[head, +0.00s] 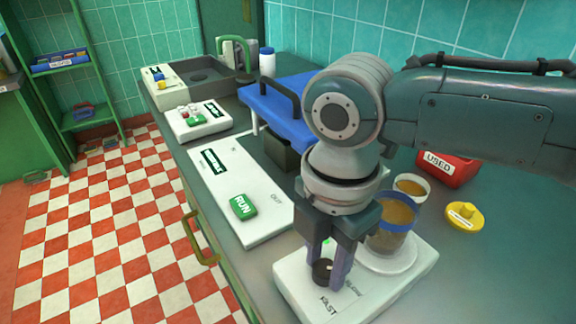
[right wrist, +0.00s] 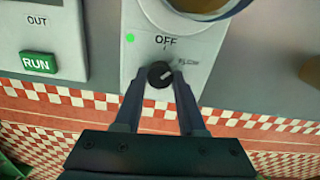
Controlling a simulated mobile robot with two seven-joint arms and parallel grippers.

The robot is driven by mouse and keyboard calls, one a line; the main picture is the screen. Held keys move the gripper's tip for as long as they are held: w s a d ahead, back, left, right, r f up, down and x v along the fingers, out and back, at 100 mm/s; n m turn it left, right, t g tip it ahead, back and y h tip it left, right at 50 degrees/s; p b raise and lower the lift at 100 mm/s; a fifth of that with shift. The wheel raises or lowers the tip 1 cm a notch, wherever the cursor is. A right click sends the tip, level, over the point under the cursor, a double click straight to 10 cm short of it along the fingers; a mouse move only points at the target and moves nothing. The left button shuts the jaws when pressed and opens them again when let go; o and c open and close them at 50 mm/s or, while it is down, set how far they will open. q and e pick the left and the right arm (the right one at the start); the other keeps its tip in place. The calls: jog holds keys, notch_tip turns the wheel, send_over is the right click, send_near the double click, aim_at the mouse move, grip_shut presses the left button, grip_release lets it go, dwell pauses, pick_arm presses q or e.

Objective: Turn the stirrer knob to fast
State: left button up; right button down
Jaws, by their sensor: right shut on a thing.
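The stirrer (head: 400,287) is a white unit on the counter's front right, with FAST and SLOW labels on its top. Its black knob (head: 322,271) is near the front edge; the knob also shows in the right wrist view (right wrist: 160,74), below the OFF label and left of the SLOW label. My right gripper (head: 333,272) points down and is shut on the knob, one finger on each side. The knob's pointer setting is hard to read. A green light (right wrist: 130,37) is lit on the stirrer. My left gripper is out of view.
A blue-rimmed beaker of amber liquid (head: 391,240) stands on the stirrer's round plate, close beside my right gripper. A white panel with a green RUN button (head: 243,206) lies to the left. A red USED bin (head: 461,171) and yellow lid (head: 465,216) are to the right.

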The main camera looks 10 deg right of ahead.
jog(key=m+p, duration=0.1)
jog(key=m, duration=0.1)
jog(key=m+p, duration=0.1)
jog(key=shift+r+m, duration=0.2)
jog(key=shift+m, duration=0.2)
jog(key=m+p, duration=0.2)
jog(key=m, duration=0.2)
jog(key=shift+m+p, duration=0.3)
jog(key=m+p, duration=0.1)
jog(key=m, duration=0.3)
jog(key=shift+f, duration=0.1)
jog(key=shift+m+p, duration=0.65)
jog(key=shift+m, duration=1.05)
jog(key=shift+c, duration=2.4)
grip_release()
jog(key=shift+f, duration=0.1)
